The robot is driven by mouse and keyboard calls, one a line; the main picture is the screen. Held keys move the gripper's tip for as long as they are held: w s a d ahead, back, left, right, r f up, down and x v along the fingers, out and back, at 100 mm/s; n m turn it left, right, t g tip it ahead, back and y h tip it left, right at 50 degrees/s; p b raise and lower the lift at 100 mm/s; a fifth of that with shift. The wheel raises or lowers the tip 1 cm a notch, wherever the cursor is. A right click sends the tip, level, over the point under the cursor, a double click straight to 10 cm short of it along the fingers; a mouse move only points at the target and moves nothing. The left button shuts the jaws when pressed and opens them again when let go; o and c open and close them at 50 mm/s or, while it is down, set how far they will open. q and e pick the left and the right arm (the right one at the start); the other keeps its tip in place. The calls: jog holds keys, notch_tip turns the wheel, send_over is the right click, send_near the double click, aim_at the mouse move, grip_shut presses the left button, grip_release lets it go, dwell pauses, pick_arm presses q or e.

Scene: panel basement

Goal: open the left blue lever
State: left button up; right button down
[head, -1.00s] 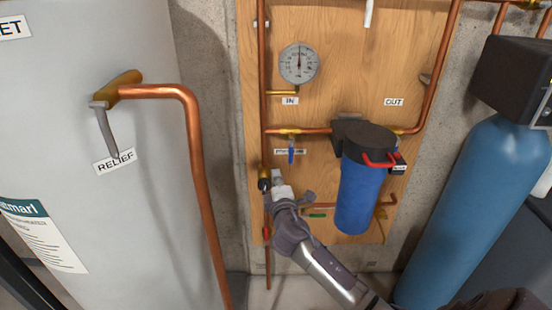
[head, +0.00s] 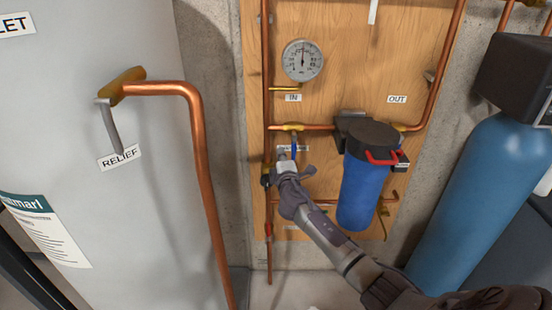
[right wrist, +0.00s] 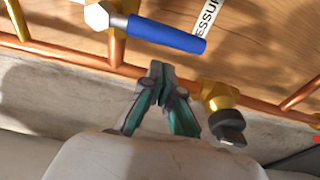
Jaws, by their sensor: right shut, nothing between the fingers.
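The left blue lever (head: 294,147) hangs down from a brass valve on the copper pipe, below the gauge on the wooden panel. In the right wrist view the blue lever (right wrist: 165,33) shows at the top, attached to a brass valve body by a hex nut. My right gripper (head: 283,157) is just left of and below the lever in the head view. In the right wrist view my right gripper (right wrist: 160,75) is shut and empty, its fingertips below the lever with a visible gap. My left gripper is not in view.
A blue filter housing (head: 362,190) with a red handle stands right of the lever. A brass fitting with a dark cap (right wrist: 222,110) is close right of my fingers in the wrist view. A vertical copper pipe (head: 268,100) runs left of the lever, and a gauge (head: 302,60) is above.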

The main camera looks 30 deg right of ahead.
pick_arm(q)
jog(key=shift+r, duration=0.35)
pick_arm(e)
jog(key=shift+s+d+r, duration=0.1)
jog(key=shift+s+d, duration=0.6)
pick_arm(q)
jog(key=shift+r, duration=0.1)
pick_arm(e)
jog(key=shift+d, duration=0.2)
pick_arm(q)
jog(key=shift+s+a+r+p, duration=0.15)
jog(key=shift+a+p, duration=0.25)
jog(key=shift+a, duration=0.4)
pick_arm(e)
jog(key=shift+s+n, duration=0.15)
jog(key=shift+n, duration=0.35)
